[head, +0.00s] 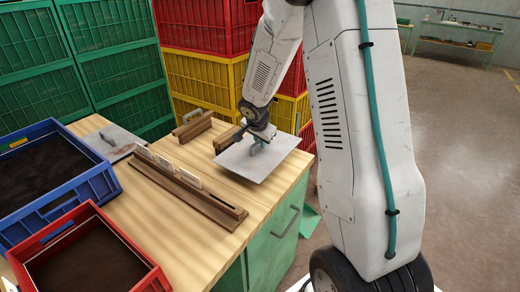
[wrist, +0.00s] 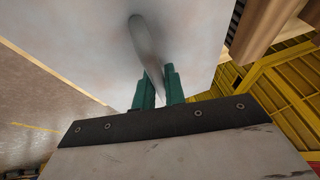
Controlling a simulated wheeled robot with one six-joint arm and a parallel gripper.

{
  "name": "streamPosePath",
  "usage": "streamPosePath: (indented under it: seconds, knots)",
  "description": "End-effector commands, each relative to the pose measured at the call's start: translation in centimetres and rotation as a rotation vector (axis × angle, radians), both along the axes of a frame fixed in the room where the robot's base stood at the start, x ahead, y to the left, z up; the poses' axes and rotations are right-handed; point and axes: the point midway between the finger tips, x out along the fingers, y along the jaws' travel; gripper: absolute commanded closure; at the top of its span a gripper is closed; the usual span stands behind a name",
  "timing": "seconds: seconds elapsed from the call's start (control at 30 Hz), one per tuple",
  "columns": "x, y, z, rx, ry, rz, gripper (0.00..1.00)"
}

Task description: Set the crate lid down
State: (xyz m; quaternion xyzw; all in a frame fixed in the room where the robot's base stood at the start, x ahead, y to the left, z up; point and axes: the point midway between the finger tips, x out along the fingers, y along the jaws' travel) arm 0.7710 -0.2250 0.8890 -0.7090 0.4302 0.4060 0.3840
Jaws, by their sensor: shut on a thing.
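The crate lid (head: 278,167) is a flat pale grey plate with a raised grey handle in its middle. My gripper (head: 260,141) is above it and shut on that handle. In the wrist view the lid (wrist: 75,35) fills the upper middle, and the handle (wrist: 145,42) runs between the green fingers of my gripper (wrist: 159,85). The lid looks about level at the right part of the wooden bench top (head: 152,218), near its edge. I cannot tell whether its underside touches the bench.
A second grey plate with a handle (head: 122,139) lies at the bench's left. A long brown slotted rack (head: 188,190) and a shorter brown one (head: 193,127) stand nearby. Blue (head: 95,177) and red (head: 145,268) crates are at front left. Stacked yellow crates (head: 203,80) rise behind.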

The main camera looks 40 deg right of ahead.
Motion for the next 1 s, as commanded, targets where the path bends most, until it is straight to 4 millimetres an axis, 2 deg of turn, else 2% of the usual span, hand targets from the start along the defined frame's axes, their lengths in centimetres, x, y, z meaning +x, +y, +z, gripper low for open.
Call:
streamPosePath:
  seconds: [0.1, 0.23, 0.63, 0.67, 0.7, 0.73, 1.0]
  knots:
    - [0.0, 0.0, -2.1, 0.001, 0.005, 0.002, 1.0]
    - [0.0, 0.0, -3.4, 0.0, 0.003, 0.001, 1.0]
    - [0.0, 0.0, -3.8, -0.001, 0.001, 0.001, 1.0]
    - [0.0, 0.0, -3.8, 0.0, 0.0, 0.0, 0.83]
    - [0.0, 0.0, -3.8, 0.0, 0.0, 0.0, 0.71]
    - [0.0, 0.0, -3.8, 0.0, 0.0, 0.0, 0.66]
    - [0.0, 0.0, -3.8, 0.0, 0.0, 0.0, 0.66]
